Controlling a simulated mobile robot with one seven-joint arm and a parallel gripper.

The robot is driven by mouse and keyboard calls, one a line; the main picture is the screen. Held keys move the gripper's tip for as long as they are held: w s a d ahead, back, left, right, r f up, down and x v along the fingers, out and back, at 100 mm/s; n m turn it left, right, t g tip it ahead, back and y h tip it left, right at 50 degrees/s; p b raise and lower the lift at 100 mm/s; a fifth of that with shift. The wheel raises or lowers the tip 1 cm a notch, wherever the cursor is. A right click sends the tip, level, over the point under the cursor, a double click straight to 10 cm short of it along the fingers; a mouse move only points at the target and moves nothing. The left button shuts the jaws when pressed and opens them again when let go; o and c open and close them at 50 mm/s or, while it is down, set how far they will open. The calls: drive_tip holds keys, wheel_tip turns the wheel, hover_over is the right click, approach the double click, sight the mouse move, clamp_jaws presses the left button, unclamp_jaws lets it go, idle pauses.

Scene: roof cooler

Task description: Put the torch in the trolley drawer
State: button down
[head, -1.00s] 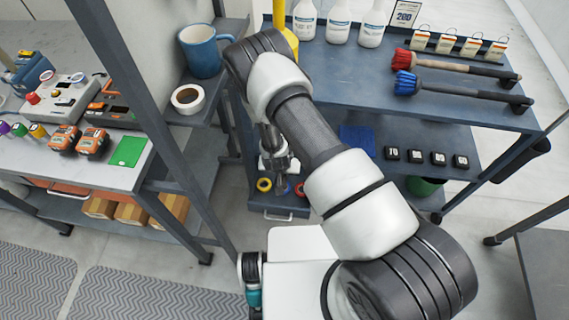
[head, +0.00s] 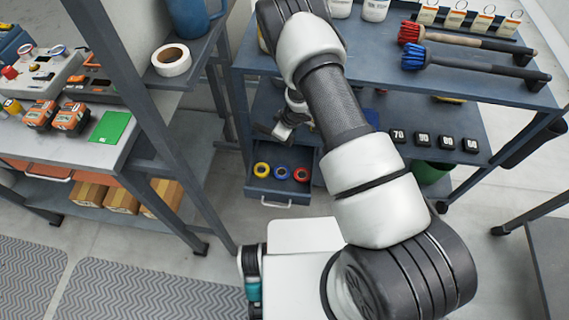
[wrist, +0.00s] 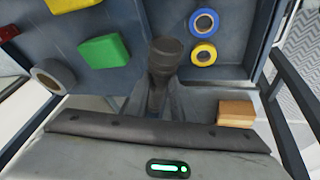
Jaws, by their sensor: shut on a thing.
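The torch (wrist: 167,60) is a dark cylinder with a wider head, held upright in the picture between the fingers of my gripper (wrist: 160,97) in the wrist view. In the head view my gripper (head: 276,130) is beside the lower trolley shelf, just behind the open drawer; the torch is hard to make out there. The trolley drawer (head: 272,194) is pulled out and holds a yellow, a blue and a red tape roll. In the wrist view the drawer (wrist: 232,60) shows beyond and right of the torch, with the blue and yellow rolls.
The trolley (head: 470,110) has brushes on its top and black labelled blocks (head: 423,139) on its lower shelf. A rack post (head: 150,120) stands left of the drawer. A white tape roll (head: 171,60) and blue mug (head: 193,15) sit on a side shelf.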

drive_tip(key=n+b, duration=0.1)
drive_tip(key=n, duration=0.1)
drive_tip(key=d+f+n+y+b, duration=0.1)
drive_tip(key=n, duration=0.1)
drive_tip(key=shift+s+d+g, duration=0.15)
drive_tip(key=shift+d+g, duration=0.05)
drive_tip(key=shift+g, duration=0.1)
drive_tip(key=b, duration=0.2)
hover_over(284, 162)
wheel_tip(284, 162, down, 5)
drive_tip(key=shift+n, duration=0.3)
drive_tip(key=shift+a+f+b, duration=0.1)
drive_tip(key=shift+f+b, duration=0.5)
drive_tip(key=shift+f, duration=1.8)
drive_tip(key=shift+f, duration=0.1)
drive_tip(key=shift+f+b, duration=0.45)
drive_tip(key=shift+f, duration=0.1)
drive_tip(key=c, duration=1.8)
unclamp_jaws()
